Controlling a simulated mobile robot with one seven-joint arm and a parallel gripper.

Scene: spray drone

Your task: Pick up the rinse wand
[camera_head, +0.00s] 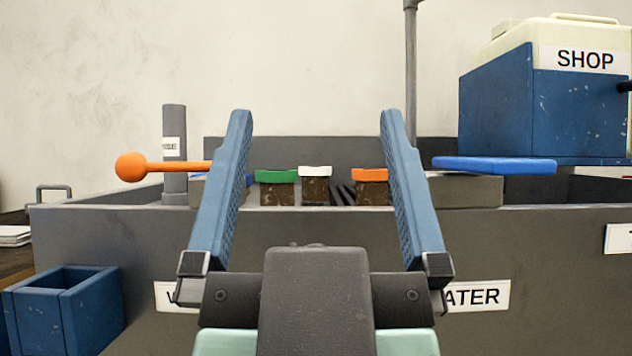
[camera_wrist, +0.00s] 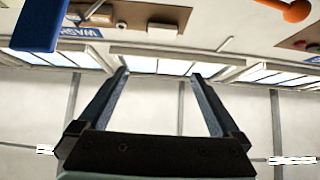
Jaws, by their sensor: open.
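My gripper (camera_head: 315,116) is open and empty, its two blue fingers spread wide and pointing away over the grey tank. It also shows open in the wrist view (camera_wrist: 159,76). No thing is clearly marked as the rinse wand. A blue flat bar (camera_head: 495,165) lies on a grey block at the tank's right, to the right of my fingers; a blue piece (camera_wrist: 40,24) at the wrist view's upper left may be the same bar. An orange ball-ended rod (camera_head: 131,167) sticks out left from behind my left finger, and its ball (camera_wrist: 297,11) also shows in the wrist view.
The grey tank (camera_head: 350,235) with a partly hidden label stands ahead. Green-, white- and orange-topped blocks (camera_head: 315,172) stand between my fingers.

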